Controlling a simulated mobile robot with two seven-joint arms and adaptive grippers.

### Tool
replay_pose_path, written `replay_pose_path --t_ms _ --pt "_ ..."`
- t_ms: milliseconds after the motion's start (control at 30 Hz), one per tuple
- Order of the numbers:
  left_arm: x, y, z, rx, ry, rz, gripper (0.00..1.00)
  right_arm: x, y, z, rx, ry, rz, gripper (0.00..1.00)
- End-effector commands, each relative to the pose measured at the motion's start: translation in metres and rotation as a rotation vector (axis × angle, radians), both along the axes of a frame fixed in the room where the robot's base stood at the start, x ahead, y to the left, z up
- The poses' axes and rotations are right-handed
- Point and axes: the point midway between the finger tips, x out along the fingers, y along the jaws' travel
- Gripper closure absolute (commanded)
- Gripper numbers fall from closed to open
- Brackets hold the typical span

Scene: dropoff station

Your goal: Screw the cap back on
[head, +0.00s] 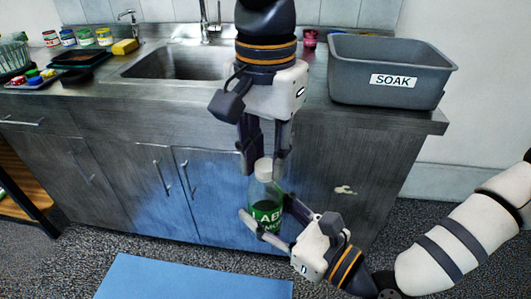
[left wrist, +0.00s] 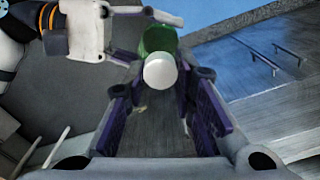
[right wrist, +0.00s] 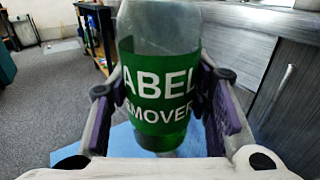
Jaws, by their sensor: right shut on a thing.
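A clear bottle with a green "LABEL REMOVER" label (head: 266,212) is held upright in front of the cabinet, and its label fills the right wrist view (right wrist: 160,95). My right gripper (head: 264,225) is shut on the bottle, with a finger on each side of the label. A white cap (head: 264,169) sits at the top of the bottle; whether it is threaded on cannot be told. My left gripper (head: 263,170) points down from above, fingers apart on either side of the cap.
The counter behind has a sink (head: 178,62), a grey "SOAK" bin (head: 390,95), a yellow sponge (head: 125,46) and several small jars. A blue mat (head: 190,280) lies on the floor. The cabinet front stands close behind the bottle.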

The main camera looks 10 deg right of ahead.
Motion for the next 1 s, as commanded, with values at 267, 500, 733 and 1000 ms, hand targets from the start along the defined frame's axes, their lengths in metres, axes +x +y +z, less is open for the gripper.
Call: replay_pose_path --t_ms 267,500,733,1000 --pt "0.000 0.001 0.000 0.002 -0.001 -0.010 0.74 0.000 0.000 0.000 0.001 -0.001 0.000 1.00" --pt "0.000 0.000 0.000 0.002 -0.001 -0.010 0.53 0.000 0.000 0.000 0.001 -0.001 0.000 1.00" --pt "0.001 0.000 0.006 0.002 -0.003 -0.009 0.53 0.000 0.000 0.001 0.001 -0.001 0.000 1.00" --pt "0.001 0.000 0.065 -0.001 -0.007 -0.009 0.53 0.000 0.000 0.001 0.001 -0.002 0.000 1.00"
